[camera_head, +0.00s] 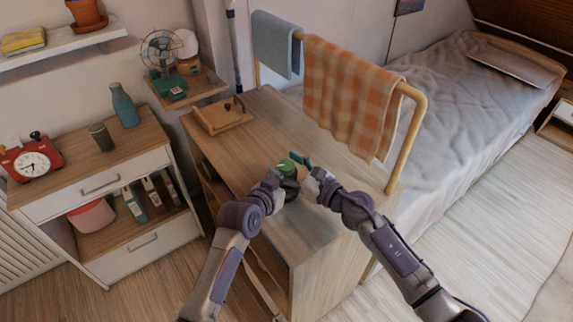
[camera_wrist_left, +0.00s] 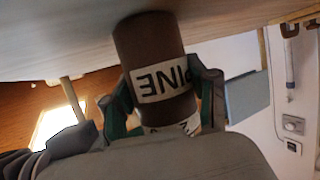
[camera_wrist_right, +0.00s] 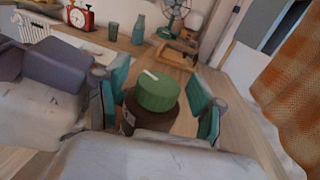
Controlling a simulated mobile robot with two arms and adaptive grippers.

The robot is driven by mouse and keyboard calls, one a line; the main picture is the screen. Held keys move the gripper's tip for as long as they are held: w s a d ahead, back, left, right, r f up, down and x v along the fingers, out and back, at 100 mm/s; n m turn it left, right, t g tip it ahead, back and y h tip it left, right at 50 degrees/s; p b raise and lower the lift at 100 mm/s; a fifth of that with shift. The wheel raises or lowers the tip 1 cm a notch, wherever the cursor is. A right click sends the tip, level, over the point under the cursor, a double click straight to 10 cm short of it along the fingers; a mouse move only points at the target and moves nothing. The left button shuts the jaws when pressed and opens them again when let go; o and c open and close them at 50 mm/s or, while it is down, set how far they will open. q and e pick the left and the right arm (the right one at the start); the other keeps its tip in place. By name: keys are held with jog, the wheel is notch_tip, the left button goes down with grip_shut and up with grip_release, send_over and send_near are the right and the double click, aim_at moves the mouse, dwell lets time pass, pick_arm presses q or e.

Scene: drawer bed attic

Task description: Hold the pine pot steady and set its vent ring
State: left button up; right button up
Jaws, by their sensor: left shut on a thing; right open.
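The pine pot is a small brown jar with a white label reading PINE, upside down in the left wrist view (camera_wrist_left: 150,45). It stands on the wooden table top. My left gripper (camera_wrist_left: 162,100) is shut on it, a teal finger on each side. Its green vent ring (camera_wrist_right: 157,92), with a white mark on top, shows in the right wrist view above the brown body. My right gripper (camera_wrist_right: 160,100) is open, its teal fingers on either side of the ring, with a gap visible. In the head view the green top (camera_head: 287,166) shows between both grippers, which hide most of the pot.
A wooden tray (camera_head: 222,117) sits at the table's far left corner. A rail (camera_head: 408,130) with an orange checked towel (camera_head: 345,95) and a blue towel (camera_head: 276,45) rises along the right side. Bare table top lies between tray and grippers.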

jog(key=c, duration=1.2)
jog(key=shift+f+n+g+y, duration=0.1)
jog(key=shift+n+g+y, duration=0.2)
jog(key=n+g+y, duration=0.1)
jog(key=g, duration=0.1)
jog(key=n+g+y, duration=0.1)
jog(key=n+g, duration=0.1)
jog(key=shift+w+g+y, duration=0.1)
jog(key=shift+g+y, duration=0.2)
jog(key=shift+n+g+y, duration=0.7)
jog(key=shift+n+g, duration=1.1)
jog(key=shift+g, duration=1.1)
jog(key=o, duration=1.2)
jog(key=shift+n, duration=0.3)
